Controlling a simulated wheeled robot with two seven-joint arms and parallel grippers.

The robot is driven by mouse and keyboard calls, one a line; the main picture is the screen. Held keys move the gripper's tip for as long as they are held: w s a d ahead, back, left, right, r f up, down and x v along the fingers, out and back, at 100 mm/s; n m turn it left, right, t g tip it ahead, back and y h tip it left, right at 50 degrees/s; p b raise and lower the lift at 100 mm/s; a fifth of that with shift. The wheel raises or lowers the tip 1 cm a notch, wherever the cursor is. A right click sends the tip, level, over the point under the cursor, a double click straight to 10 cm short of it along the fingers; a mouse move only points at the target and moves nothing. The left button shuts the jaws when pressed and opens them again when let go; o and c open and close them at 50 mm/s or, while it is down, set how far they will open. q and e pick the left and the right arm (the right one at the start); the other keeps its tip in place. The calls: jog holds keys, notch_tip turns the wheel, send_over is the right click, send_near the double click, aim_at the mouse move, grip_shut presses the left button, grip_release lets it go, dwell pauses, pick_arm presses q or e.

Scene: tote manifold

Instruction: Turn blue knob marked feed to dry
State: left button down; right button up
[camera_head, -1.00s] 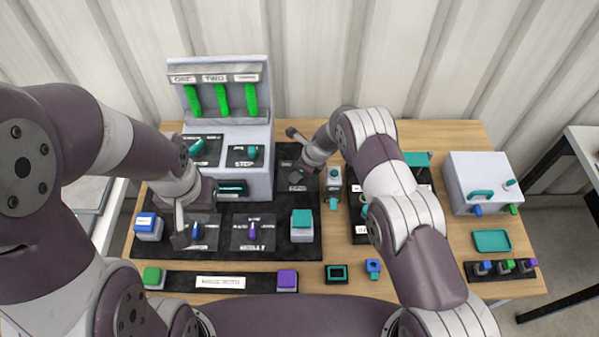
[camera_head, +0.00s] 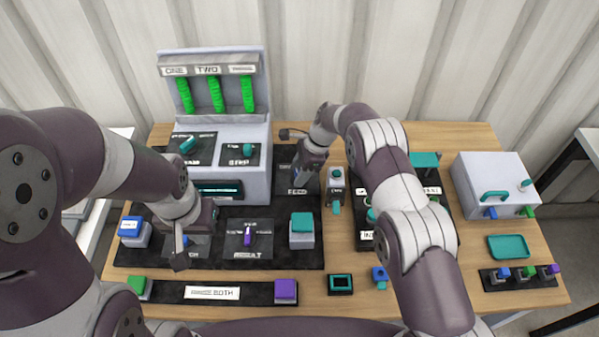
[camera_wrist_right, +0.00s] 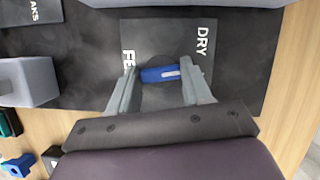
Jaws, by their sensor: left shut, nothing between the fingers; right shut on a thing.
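The blue knob (camera_wrist_right: 158,74) sits on a dark grey plate (camera_wrist_right: 150,35) in the right wrist view. Its long axis lies nearly level across the picture, with a pale mark toward its right end. "DRY" is printed right of the knob; a label starting "FE" on the left is partly covered by a finger. My right gripper (camera_wrist_right: 160,82) is shut on the knob, one finger at each end. In the head view my right gripper (camera_head: 298,180) is over this plate and hides the knob. My left gripper (camera_head: 181,258) is shut and empty, above the front-left panel.
A grey dispenser (camera_head: 230,170) with green coils stands left of my right gripper. A grey block with a teal top (camera_head: 302,222) is in front of it. A teal-handled switch (camera_head: 335,180) is close on its right. A white box (camera_head: 490,180) stands far right.

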dwell(0.4)
jog(key=o, duration=1.1)
jog(key=shift+c, duration=0.2)
jog(key=p+v, duration=0.7)
jog(key=p, duration=0.3)
jog(key=shift+r, duration=0.3)
jog(key=shift+w+d, duration=0.1)
